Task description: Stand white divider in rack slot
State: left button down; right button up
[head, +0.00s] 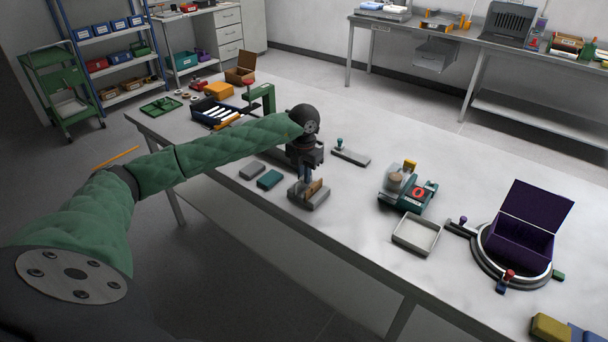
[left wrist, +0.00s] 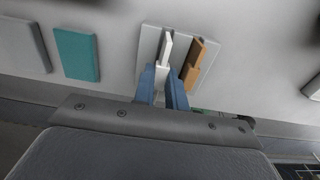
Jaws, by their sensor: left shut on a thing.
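My left gripper (head: 306,178) points down over the grey rack (head: 308,200) near the table's front edge. In the left wrist view its blue fingers (left wrist: 165,88) are shut on the white divider (left wrist: 165,48). The divider is at the rack (left wrist: 149,42), beside a brown divider (left wrist: 194,62) that stands in it. In the head view the brown divider (head: 315,188) shows right of the fingers; the white one is hard to make out there. Whether the white divider's lower edge is inside a slot cannot be told. My right gripper is not in view.
A grey block (head: 252,170) and a teal block (head: 270,180) lie left of the rack. A grey bar with a green knob (head: 350,156) lies behind it. A teal device (head: 408,192) and a shallow tray (head: 416,234) stand to the right. Bare tabletop lies between.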

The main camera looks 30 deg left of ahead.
pick_arm(q)
jog(key=shift+f+b, duration=0.4)
jog(key=shift+b, duration=0.05)
dwell(0.6)
jog(key=c, duration=1)
grip_release()
jog(key=shift+c, duration=0.2)
jog(key=shift+r, duration=0.15)
jog(key=shift+r+p, duration=1.4)
jog(key=shift+r, duration=2.7)
